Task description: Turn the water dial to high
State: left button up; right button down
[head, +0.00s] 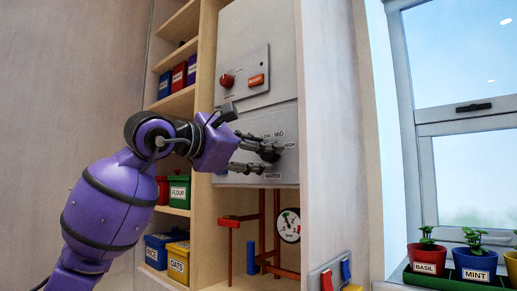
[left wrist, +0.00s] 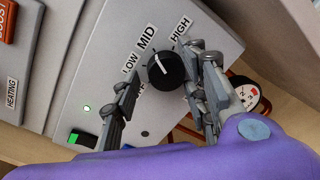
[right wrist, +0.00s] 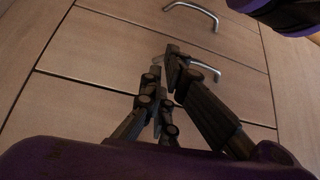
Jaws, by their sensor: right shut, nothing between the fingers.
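The water dial (left wrist: 166,70) is a black round knob on a grey panel, with LOW, MID and HIGH labels around it. Its white mark points roughly toward MID in the left wrist view. My left gripper (left wrist: 168,68) is open, with one finger on each side of the dial; the right-hand finger looks close to it, and contact is unclear. My right gripper (right wrist: 168,62) is shut and empty, in front of wooden drawers.
Above the panel is a heating box with a red knob (head: 227,80) and an orange boost button (head: 257,80). Below are red pipes and a pressure gauge (head: 289,225). Shelves with jars stand left. Drawer handles (right wrist: 205,70) are near my right gripper.

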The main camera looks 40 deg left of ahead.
pick_arm(q)
jog(key=shift+r, duration=0.15)
jog(key=c, duration=0.9)
